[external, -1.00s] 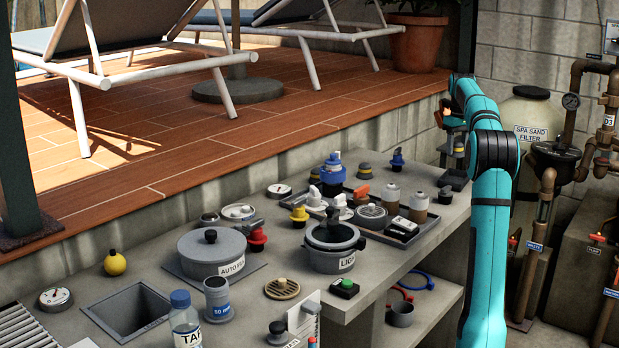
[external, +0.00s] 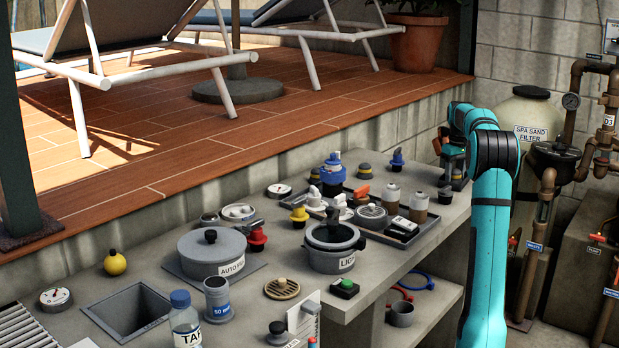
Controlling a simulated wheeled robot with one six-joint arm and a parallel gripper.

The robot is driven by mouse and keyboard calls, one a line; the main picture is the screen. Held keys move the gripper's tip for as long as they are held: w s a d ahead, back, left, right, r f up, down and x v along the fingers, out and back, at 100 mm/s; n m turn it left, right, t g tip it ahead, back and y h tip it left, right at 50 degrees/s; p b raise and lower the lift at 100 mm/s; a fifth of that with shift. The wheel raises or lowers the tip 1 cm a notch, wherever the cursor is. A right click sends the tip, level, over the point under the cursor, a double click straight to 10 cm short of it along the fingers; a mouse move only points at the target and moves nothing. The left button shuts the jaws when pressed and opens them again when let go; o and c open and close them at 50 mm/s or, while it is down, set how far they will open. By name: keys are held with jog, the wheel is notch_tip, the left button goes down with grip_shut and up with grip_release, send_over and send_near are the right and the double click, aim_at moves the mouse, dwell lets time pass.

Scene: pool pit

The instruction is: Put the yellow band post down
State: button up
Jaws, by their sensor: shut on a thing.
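My gripper (external: 455,160) is at the far right end of the counter, pointing down and partly hidden by my arm. It is shut on the yellow band post (external: 457,174), a small dark grey post whose yellow band is hard to make out at this size. The post is upright and low over a small dark tray (external: 463,184) at the counter's back right. I cannot tell whether its base touches the tray.
A blue-topped dark piece (external: 397,161) and a dark knob (external: 445,195) stand nearby on the left. A similar banded post (external: 364,171) stands further left. The raised tiled deck edge (external: 400,110) runs behind.

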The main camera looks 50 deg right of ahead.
jog(key=shift+f, duration=0.1)
jog(key=o, duration=1.2)
notch_tip(320, 180, up, 11)
jog(key=shift+r, duration=0.6)
jog(key=shift+w+a, duration=0.1)
